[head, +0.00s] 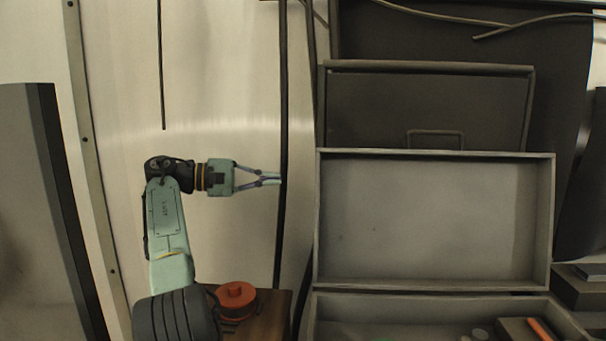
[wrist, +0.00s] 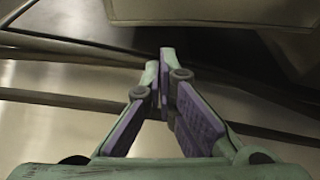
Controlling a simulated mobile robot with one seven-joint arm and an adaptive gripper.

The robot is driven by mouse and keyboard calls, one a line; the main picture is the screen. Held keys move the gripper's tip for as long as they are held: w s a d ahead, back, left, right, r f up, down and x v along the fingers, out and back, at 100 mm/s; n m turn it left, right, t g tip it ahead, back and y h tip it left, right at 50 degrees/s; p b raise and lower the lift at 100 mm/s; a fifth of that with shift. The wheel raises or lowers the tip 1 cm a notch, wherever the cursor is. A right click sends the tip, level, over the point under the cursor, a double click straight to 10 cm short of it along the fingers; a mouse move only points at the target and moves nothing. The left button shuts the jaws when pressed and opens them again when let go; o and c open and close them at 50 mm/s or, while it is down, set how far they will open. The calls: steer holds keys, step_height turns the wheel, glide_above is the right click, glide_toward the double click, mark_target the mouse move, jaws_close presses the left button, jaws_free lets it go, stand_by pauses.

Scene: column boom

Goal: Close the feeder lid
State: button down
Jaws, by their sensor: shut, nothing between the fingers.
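The feeder lid (head: 435,220) is a shallow grey panel with a raised rim. It stands open and upright at the back edge of a grey open box (head: 400,308) at the lower right of the head view. My gripper (head: 278,179) is left of the lid, level with its upper part, pointing right. Its fingers are shut and empty, with a gap to the lid's left edge in the picture. The wrist view shows the fingertips (wrist: 164,60) together. A pale grey panel edge shows at the top there; I cannot tell whether it is the lid.
A dark panel with a handle (head: 435,139) is behind the lid. Dark vertical cables (head: 282,110) run between my gripper and the lid in the picture. An orange round part (head: 236,298) sits on a brown surface (head: 270,315) below. Several small items lie in the box.

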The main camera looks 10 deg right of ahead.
steer(key=d, duration=1)
steer(key=shift+w+f, duration=0.15)
steer(key=shift+f, duration=0.15)
